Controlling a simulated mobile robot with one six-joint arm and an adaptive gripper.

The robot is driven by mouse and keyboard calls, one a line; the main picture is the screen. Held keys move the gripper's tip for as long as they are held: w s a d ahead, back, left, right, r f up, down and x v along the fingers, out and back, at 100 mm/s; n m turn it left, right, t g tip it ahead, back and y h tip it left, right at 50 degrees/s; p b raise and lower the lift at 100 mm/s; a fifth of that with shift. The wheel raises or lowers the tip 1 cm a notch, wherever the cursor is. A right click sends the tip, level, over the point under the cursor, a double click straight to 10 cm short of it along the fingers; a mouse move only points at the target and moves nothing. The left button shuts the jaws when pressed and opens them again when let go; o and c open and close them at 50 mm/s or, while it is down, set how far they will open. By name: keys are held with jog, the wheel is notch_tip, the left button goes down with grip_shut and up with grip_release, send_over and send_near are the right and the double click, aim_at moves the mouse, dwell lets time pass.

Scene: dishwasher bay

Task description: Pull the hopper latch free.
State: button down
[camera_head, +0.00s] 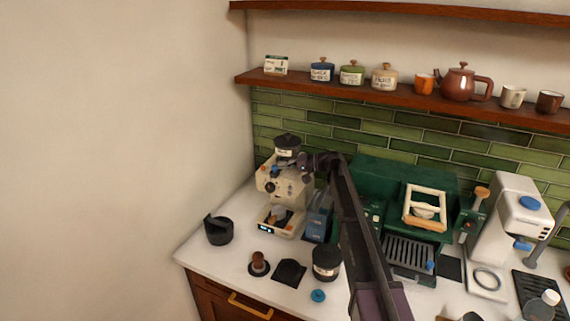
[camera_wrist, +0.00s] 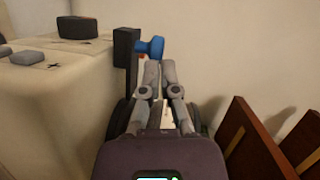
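A cream grinder (camera_head: 283,187) with a dark lidded hopper (camera_head: 287,146) stands at the left end of the counter, by the corner. A small blue part (camera_head: 276,168) shows on its upper body. In the wrist view a blue knob (camera_wrist: 150,46), which looks like the hopper latch, sticks out to the right from a dark upright block (camera_wrist: 126,47) beside a cream body. My gripper (camera_wrist: 160,64) has its fingertips close together just below the blue knob. I cannot tell whether they touch it. In the head view my gripper (camera_head: 306,168) is at the grinder's upper right, its fingertips unclear.
A green espresso machine (camera_head: 375,172) stands right of the grinder, behind my arm. A black cup (camera_head: 218,230), a tamper (camera_head: 259,264), a dark jar (camera_head: 326,262) and a blue disc (camera_head: 318,296) are in front. A shelf (camera_head: 330,89) with jars runs above.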

jog(key=shift+d, duration=0.1)
dwell(0.3)
jog(key=d+r+p, duration=0.1)
jog(key=d, duration=0.8)
jog(key=shift+s+d+r, duration=0.2)
jog(key=shift+d, duration=0.2)
jog(key=s+d+f+h+b, duration=0.1)
jog(key=s+f+h, duration=0.2)
jog(key=s+f, duration=0.2)
jog(key=s+d+f+h+b, duration=0.1)
jog(key=s+d+f+h, duration=0.1)
jog(key=s+f, duration=0.3)
jog(key=s+d+f+h+b, duration=0.1)
jog(key=s+f, duration=0.4)
jog(key=s, duration=0.6)
jog(key=shift+s+d+f+m+g+h, duration=0.15)
jog(key=shift+d+h, duration=0.15)
jog(key=shift+h, duration=0.35)
jog(key=shift+s+d+r+m+g+h, duration=0.15)
jog(key=shift+d+h, duration=0.15)
jog(key=shift+h, duration=0.35)
jog(key=s+d+f+h+b, duration=0.1)
jog(key=s+d+f+h, duration=0.2)
jog(key=s, duration=0.5)
jog(key=s+d+f+h+b, duration=0.1)
jog(key=s+d+f+h, duration=0.2)
jog(key=s+d, duration=0.5)
jog(key=shift+s+f+m+h, duration=0.3)
jog(key=shift+s+f+h, duration=0.15)
jog(key=shift+h, duration=0.45)
